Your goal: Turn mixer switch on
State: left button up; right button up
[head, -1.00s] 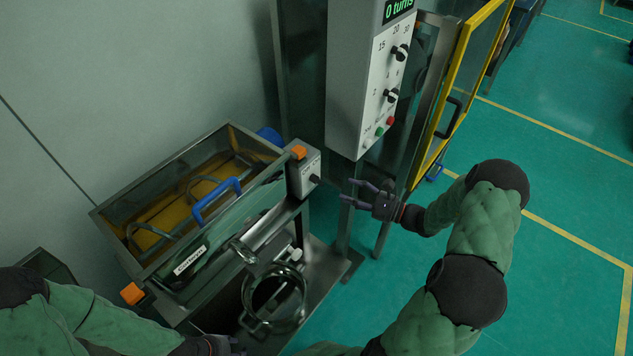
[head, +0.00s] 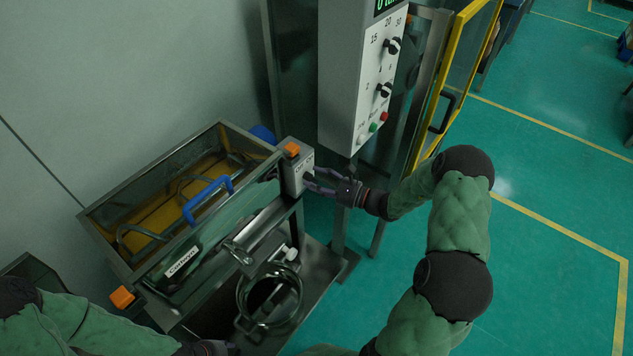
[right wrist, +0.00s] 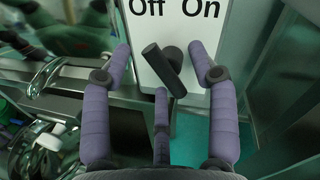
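The mixer switch is a black knob (right wrist: 163,68) on a pale box (head: 293,175) at the right end of the mixer tank. "Off" is printed at upper left and "On" at upper right; the knob's longer bar slants with its upper end on the "Off" side. My right gripper (head: 311,179) is at the box front. In the right wrist view its purple fingers (right wrist: 160,70) are spread on both sides of the knob, with no clear contact. My left gripper (head: 215,348) shows only partly at the bottom edge; its fingers are unclear.
An orange button (head: 291,149) tops the switch box. A control cabinet (head: 345,75) with knobs stands behind it, beside a yellow-framed door (head: 452,85). Open floor lies to the right.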

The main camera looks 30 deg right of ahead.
grip_shut()
